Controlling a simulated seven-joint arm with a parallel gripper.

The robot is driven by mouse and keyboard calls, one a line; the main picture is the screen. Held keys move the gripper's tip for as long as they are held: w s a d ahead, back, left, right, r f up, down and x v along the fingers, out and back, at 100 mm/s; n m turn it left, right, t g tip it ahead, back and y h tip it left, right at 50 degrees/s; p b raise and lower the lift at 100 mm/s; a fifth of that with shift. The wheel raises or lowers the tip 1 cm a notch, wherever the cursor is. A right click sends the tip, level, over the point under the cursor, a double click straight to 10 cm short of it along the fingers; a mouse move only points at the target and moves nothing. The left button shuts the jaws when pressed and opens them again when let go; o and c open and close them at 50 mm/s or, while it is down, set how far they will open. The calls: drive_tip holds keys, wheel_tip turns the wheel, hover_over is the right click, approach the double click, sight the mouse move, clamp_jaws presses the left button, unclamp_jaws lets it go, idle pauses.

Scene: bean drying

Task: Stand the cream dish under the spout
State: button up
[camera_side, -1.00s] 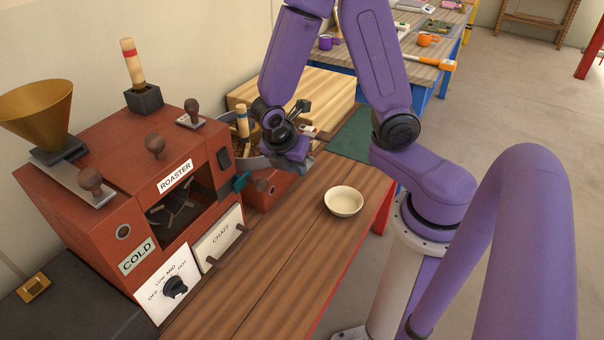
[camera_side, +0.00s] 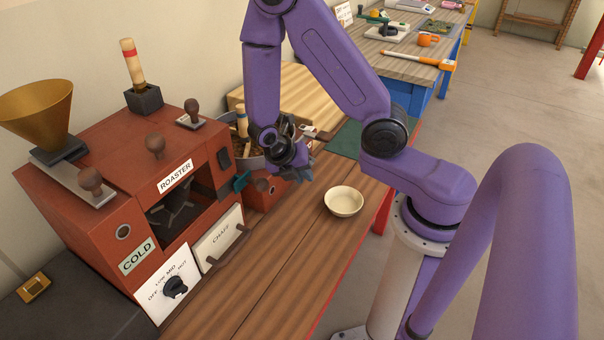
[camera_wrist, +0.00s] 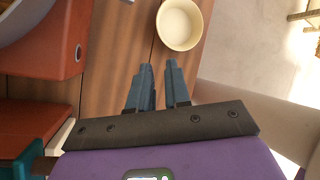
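The cream dish (camera_side: 343,201) stands upright on the wooden bench, to the right of the roaster, and looks empty. In the wrist view the dish (camera_wrist: 180,24) is at the top, ahead of the fingertips and a little to the right. My gripper (camera_side: 303,176) is above the bench, left of and behind the dish, apart from it. In the wrist view my gripper (camera_wrist: 159,66) has two blue-grey fingers with a gap and nothing between them. A teal part (camera_side: 241,181) sticks out at the roaster's right side; I cannot tell if it is the spout.
The red roaster (camera_side: 130,165) fills the left, with a chaff drawer (camera_side: 218,238) at its front. A round pan (camera_side: 250,160) sits on a red-orange base (camera_side: 265,190) behind my gripper. A green mat (camera_side: 347,140) lies farther back. The bench before the drawer is clear.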

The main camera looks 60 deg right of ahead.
approach(343, 203)
drive_tip(key=f, duration=0.1)
drive_tip(key=w+f, duration=0.1)
drive_tip(key=f, duration=0.1)
drive_tip(key=w+f, duration=0.1)
drive_tip(key=f, duration=0.1)
drive_tip(key=shift+w+d+f, duration=0.1)
drive_tip(key=shift+d+f, duration=0.05)
drive_tip(key=shift+d, duration=0.2)
idle(0.3)
clamp_jaws()
